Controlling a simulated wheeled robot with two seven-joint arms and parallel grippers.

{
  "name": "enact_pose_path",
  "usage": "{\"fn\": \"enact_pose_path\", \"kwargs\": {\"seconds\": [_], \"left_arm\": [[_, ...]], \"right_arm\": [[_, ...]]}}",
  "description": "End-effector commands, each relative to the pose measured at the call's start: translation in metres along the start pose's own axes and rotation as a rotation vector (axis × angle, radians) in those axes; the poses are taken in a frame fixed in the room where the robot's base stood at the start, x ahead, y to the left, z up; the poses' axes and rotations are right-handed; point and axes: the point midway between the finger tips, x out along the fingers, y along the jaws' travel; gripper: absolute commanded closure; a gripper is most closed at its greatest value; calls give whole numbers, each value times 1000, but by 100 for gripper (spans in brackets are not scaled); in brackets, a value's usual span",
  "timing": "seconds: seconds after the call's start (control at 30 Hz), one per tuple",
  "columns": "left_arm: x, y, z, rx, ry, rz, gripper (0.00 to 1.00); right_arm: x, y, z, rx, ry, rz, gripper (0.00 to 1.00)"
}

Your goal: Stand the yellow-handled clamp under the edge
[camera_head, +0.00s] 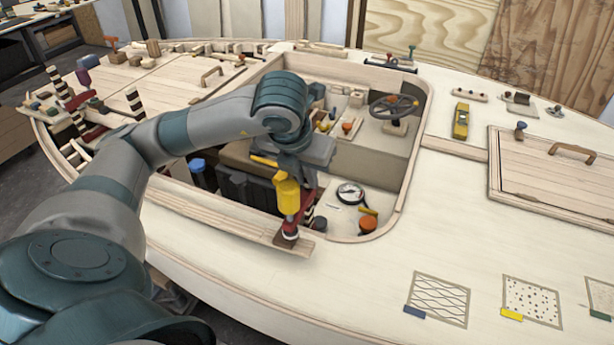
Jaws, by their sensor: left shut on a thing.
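My left gripper (286,172) reaches in from the left and points down at the front side of the cockpit opening. It is shut on the yellow-handled clamp (288,197), which hangs below it with the yellow handle uppermost. The clamp's red part and dark foot show below the handle, close to the end of a pale wooden strip (215,211) along the opening's front edge. I cannot tell whether the foot touches the strip. My fingers are partly hidden by the wrist. My right gripper is not in view.
The cockpit opening holds a steering wheel (393,107), a round gauge (350,193) and an orange-topped pot (368,225). Other clamps with striped bars (77,100) stand at the left. A yellow tool (461,121) lies right of the opening. The front deck is mostly clear.

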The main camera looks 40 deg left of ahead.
Motion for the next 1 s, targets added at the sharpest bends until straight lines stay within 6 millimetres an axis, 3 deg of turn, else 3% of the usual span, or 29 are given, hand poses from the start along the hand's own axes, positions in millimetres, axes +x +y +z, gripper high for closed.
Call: {"fn": "enact_pose_path", "kwargs": {"seconds": [0.33,0.37,0.43,0.77,1.0], "left_arm": [[-1,0,1,0,-2,-1,100],[-1,0,1,0,-2,-1,86],[-1,0,0,0,-2,-1,69],[0,0,0,0,0,-1,69],[-13,-1,1,1,-2,-3,69]], "right_arm": [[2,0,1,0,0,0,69],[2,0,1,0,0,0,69],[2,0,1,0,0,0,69],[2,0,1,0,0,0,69],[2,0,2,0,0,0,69]]}}
